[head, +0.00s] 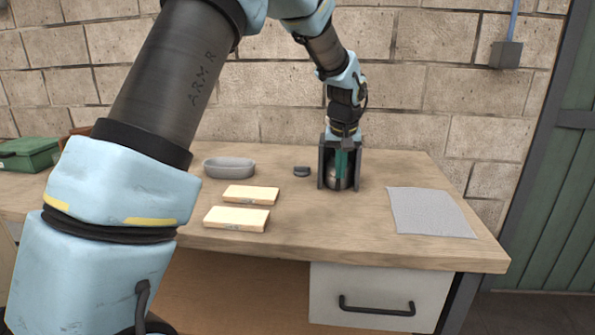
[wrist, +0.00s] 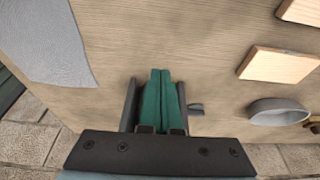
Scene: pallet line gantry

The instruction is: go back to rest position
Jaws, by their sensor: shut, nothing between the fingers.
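My gripper (head: 343,163) is at the end of my arm, over the back part of the wooden workbench (head: 374,210). It points down. In the wrist view its green fingers (wrist: 160,98) lie side by side against each other, with nothing between them. In the head view the fingers are in or in front of a dark upright holder (head: 323,165) with a rounded grey thing inside. Dark side walls also flank the fingers in the wrist view. I cannot tell whether the fingers touch the holder.
Two light wooden blocks (head: 237,218) and a grey oval bowl (head: 229,167) stand left of the gripper. A small dark piece (head: 302,171) is close by. A grey mat (head: 431,212) lies at right. A green box (head: 28,153) is far left. A brick wall stands behind.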

